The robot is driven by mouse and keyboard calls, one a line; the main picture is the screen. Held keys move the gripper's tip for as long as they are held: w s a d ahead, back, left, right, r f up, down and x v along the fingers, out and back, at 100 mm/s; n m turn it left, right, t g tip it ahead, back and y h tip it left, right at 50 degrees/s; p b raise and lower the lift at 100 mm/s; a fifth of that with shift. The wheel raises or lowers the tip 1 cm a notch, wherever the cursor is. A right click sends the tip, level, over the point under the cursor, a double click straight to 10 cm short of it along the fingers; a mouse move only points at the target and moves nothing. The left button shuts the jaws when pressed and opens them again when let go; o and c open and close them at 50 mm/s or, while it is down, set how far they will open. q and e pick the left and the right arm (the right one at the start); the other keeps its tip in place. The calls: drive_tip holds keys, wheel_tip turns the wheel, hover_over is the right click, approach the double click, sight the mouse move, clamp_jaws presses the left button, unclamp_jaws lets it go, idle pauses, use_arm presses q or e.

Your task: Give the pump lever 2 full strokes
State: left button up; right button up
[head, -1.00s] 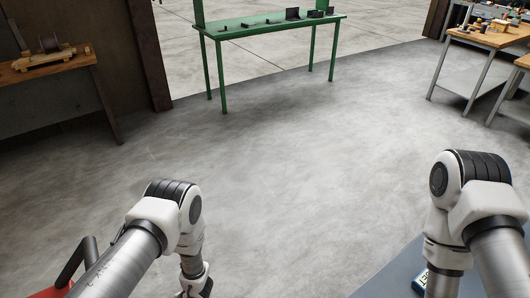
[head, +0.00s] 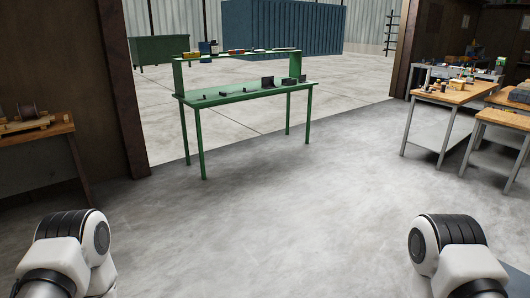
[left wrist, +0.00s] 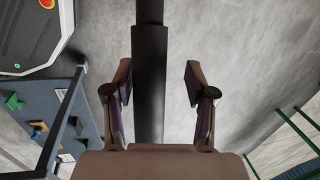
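My left gripper (left wrist: 160,82) is open, with one finger on each side of the sleeve. A clear gap shows at the right finger and a very small one at the left. How deep the bar sits between the fingers is hard to tell. The pump body is not visible. My right gripper is out of view; only its arm shows in the head view.
A green table (head: 247,94) with small dark parts stands ahead. A wooden bench (head: 33,128) is at left, and wooden worktables (head: 450,93) are at right. A blue-grey cart (left wrist: 62,118) shows at left in the wrist view. The floor between is clear.

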use_arm(q)
drive_tip(key=shift+s+d+r+p, duration=0.15)
drive_tip(key=shift+r+p, duration=0.15)
drive_tip(key=shift+r, duration=0.1)
drive_tip(key=shift+s+d+r+p, duration=0.1)
drive_tip(key=shift+r+p, duration=0.2)
drive_tip(key=shift+r, duration=0.05)
drive_tip(key=r+p, duration=0.1)
drive_tip(key=r, duration=0.1)
drive_tip(key=r+p, duration=0.1)
drive_tip(key=p, duration=0.1)
drive_tip(key=d+r+p, duration=0.1)
drive_tip(key=r+p, duration=0.1)
drive_tip(key=shift+s+r, duration=0.3)
drive_tip(key=shift+s, duration=0.1)
drive_tip(key=shift+s+f, duration=0.1)
